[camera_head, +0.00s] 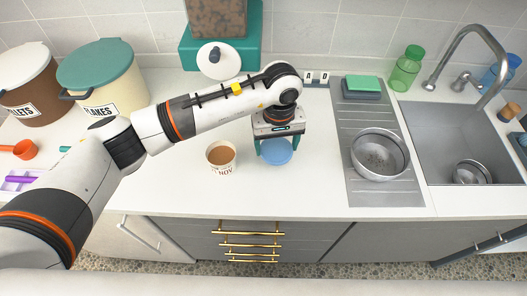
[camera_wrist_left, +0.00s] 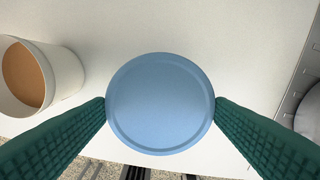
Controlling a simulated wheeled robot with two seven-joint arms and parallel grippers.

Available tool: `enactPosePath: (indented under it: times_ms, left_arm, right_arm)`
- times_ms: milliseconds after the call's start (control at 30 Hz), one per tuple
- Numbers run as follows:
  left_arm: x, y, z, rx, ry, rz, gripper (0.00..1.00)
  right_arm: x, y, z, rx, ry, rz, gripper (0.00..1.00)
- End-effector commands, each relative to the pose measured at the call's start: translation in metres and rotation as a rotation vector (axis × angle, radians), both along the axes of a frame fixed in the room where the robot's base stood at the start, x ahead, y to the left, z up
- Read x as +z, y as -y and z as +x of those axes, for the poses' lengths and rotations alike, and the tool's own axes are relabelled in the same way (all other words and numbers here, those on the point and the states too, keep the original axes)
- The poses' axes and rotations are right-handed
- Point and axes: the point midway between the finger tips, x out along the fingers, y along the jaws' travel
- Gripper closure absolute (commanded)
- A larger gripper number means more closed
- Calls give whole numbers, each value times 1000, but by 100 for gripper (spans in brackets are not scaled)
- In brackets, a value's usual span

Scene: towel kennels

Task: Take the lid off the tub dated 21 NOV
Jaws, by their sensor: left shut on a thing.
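A blue round lid (camera_head: 276,152) is between the two green fingers of my left gripper (camera_head: 276,146), over the front middle of the counter. In the left wrist view the lid (camera_wrist_left: 160,103) is gripped at its left and right edges. Whether it touches the counter I cannot tell. The white tub (camera_head: 221,157) stands upright and uncovered just left of the gripper, apart from it, with brown contents showing. The tub also shows at the left of the left wrist view (camera_wrist_left: 60,75). My right gripper is not in view.
A pellets bin (camera_head: 38,100) and a flakes bin (camera_head: 105,100) stand at left, with an orange scoop (camera_head: 25,149). A steel bowl (camera_head: 379,154) sits on the drainer beside the sink (camera_head: 460,145). A teal scale (camera_head: 250,55) is behind. Counter left of the tub is partly hidden by my arm.

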Motion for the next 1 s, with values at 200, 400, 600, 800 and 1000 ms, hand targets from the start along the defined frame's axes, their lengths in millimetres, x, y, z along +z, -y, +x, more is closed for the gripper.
enactPosePath:
  times_ms: [200,400,600,800,1000]
  left_arm:
    - [-26,0,0,1,-1,-1,52]
    - [-46,0,-1,1,-4,0,52]
    - [-66,0,0,0,0,-1,52]
    - [-67,0,0,0,1,-1,52]
    - [-68,0,0,0,1,-1,13]
  right_arm:
    - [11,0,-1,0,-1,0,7]
    - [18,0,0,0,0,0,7]
    - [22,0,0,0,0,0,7]
    - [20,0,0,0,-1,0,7]
    - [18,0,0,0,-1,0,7]
